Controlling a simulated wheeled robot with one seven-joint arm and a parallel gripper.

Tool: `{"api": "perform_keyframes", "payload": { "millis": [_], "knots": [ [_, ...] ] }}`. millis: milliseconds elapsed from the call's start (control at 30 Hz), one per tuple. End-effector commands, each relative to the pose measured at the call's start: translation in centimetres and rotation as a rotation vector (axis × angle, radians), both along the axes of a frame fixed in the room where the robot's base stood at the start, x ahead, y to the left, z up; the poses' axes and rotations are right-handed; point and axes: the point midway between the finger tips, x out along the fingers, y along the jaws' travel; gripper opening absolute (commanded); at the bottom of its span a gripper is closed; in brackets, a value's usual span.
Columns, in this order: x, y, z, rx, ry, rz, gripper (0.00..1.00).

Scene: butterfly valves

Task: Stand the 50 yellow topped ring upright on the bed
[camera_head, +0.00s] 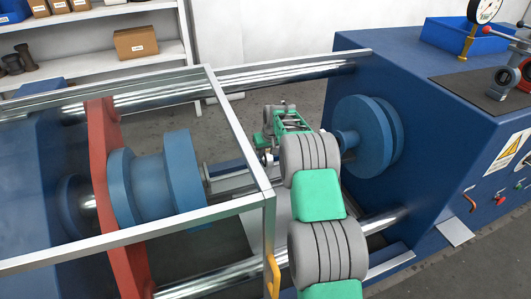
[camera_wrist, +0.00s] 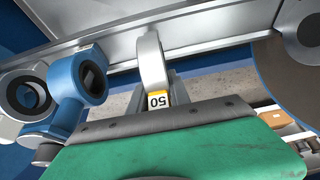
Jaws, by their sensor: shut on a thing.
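The ring with the yellow top (camera_wrist: 157,97), marked 50, shows nearly edge-on in the wrist view. Its grey body (camera_wrist: 150,58) extends away from the label, and the number reads upside down. My gripper (camera_head: 268,153) is shut on this ring, just beyond the green and grey housing. The fingertips are mostly hidden. In the head view my gripper is low between the two blue flanges, over the bed (camera_head: 232,172), and the ring is too small and covered to make out. I cannot tell whether it touches the bed.
The left blue flange (camera_head: 180,178) and right blue flange (camera_head: 362,135) flank my arm. A metal frame (camera_head: 237,130) crosses in front. A blue ring-shaped part (camera_wrist: 88,75) and a grey one (camera_wrist: 20,100) show left of the held ring in the wrist view.

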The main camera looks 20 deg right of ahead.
Motion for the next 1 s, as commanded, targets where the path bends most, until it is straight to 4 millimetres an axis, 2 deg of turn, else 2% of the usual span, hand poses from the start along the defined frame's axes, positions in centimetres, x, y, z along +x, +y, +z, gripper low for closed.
{"api": "perform_keyframes", "payload": {
  "millis": [1000],
  "knots": [
    [0.1,0.0,-1.1,-0.001,-0.003,0.0,0.0]
  ]
}}
